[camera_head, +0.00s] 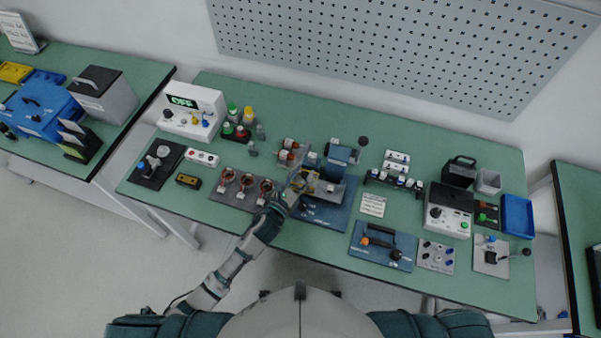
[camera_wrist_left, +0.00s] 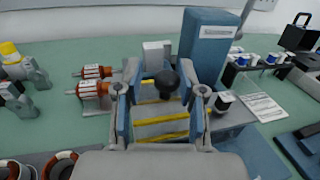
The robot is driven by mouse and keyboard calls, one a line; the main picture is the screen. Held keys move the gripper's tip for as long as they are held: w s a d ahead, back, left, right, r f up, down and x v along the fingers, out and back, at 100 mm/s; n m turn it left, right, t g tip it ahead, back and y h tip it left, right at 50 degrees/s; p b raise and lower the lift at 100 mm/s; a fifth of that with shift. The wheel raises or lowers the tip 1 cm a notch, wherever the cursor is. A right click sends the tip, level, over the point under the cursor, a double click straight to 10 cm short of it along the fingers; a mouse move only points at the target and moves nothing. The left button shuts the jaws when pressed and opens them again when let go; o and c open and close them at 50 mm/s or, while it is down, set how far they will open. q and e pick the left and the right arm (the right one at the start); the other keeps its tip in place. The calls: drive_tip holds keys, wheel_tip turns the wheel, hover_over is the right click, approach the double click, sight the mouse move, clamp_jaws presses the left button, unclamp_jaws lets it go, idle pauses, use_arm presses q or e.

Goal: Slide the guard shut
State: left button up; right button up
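The guard (camera_wrist_left: 162,112), a grey panel with yellow stripes, lies ahead of my left gripper in the left wrist view. A round black knob (camera_wrist_left: 166,80) stands up from it. My left gripper (camera_wrist_left: 164,92) is open, its two fingers apart with the knob between them in the picture; I cannot tell whether they touch it. In the head view my left gripper (camera_head: 306,184) is over the left part of the blue-based fixture (camera_head: 322,213), and the arm hides part of the guard. A blue upright block (camera_wrist_left: 207,42) stands behind the guard. My right gripper is out of view.
Orange-and-white rotors (camera_wrist_left: 92,88) lie left of the fixture. Copper-wound stators (camera_head: 247,182) sit on a dark mat beside my left forearm. A blue plate with a black handle (camera_head: 380,240) is to the right. A printed card (camera_head: 372,205) lies between. Green table shows clear at the front left.

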use_arm(q)
drive_tip(key=shift+w+r+y, duration=0.1)
drive_tip(key=shift+w+y, duration=0.05)
drive_tip(key=shift+y, duration=0.15)
clamp_jaws()
drive_tip(key=d, duration=0.3)
drive_tip(key=shift+s+r, duration=0.15)
drive_tip(key=shift+s, duration=0.2)
drive_tip(key=d, duration=0.1)
drive_tip(key=s+d, duration=0.1)
drive_tip(key=d, duration=0.3)
drive_tip(key=shift+s+d, duration=0.15)
drive_tip(key=shift+s, duration=0.2)
drive_tip(key=shift+s+d, duration=0.1)
drive_tip(key=shift+d, duration=0.3)
drive_tip(key=shift+s+d+r, duration=0.1)
drive_tip(key=shift+d, duration=0.05)
drive_tip(key=o, duration=0.6)
unclamp_jaws()
drive_tip(key=shift+o, duration=0.8)
drive_tip(key=shift+d+f, duration=0.3)
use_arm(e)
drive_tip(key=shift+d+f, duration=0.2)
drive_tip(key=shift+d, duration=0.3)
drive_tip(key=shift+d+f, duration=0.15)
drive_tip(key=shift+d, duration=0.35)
